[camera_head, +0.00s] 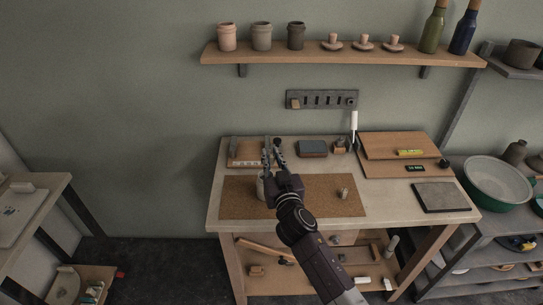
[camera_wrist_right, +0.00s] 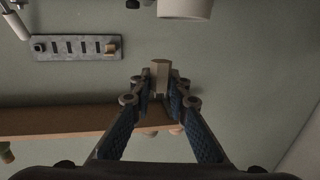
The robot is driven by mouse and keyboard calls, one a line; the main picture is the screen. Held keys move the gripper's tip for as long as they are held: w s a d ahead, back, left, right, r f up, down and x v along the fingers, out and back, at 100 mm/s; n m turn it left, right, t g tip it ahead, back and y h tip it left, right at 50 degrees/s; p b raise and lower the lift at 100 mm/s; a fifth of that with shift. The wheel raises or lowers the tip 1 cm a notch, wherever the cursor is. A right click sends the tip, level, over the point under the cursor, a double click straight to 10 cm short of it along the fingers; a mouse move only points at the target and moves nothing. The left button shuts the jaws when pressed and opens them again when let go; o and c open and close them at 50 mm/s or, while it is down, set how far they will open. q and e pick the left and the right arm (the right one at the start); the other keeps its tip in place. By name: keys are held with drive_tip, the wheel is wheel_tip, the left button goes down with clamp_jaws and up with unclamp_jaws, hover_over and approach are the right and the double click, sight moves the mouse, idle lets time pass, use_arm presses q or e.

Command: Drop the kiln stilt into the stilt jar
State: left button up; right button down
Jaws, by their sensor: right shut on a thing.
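My right gripper (camera_head: 273,150) reaches in from the lower right over the left part of the workbench. In the wrist view its two fingers (camera_wrist_right: 159,92) are closed on a small pale beige piece, the kiln stilt (camera_wrist_right: 160,77). The stilt is not clearly visible in the head view. A pale jar (camera_head: 261,188), apparently the stilt jar, stands on the cork mat and is partly hidden behind my gripper. A pale round vessel (camera_wrist_right: 186,8) is cut off at the top of the wrist view, apart from the stilt. My left gripper is not in view.
The cork mat (camera_head: 320,204) has a small object (camera_head: 343,193) on its right. A wooden board (camera_head: 246,153), a dark block (camera_head: 312,148) and a grey slab (camera_head: 440,197) lie on the bench. A shelf (camera_head: 340,57) with pots and bottles hangs above.

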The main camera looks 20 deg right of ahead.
drive_tip(key=c, duration=1.8)
unclamp_jaws()
drive_tip(key=shift+o, duration=0.2)
drive_tip(key=s+a, duration=0.1)
drive_tip(key=s, duration=1.1)
drive_tip(key=shift+r, duration=0.35)
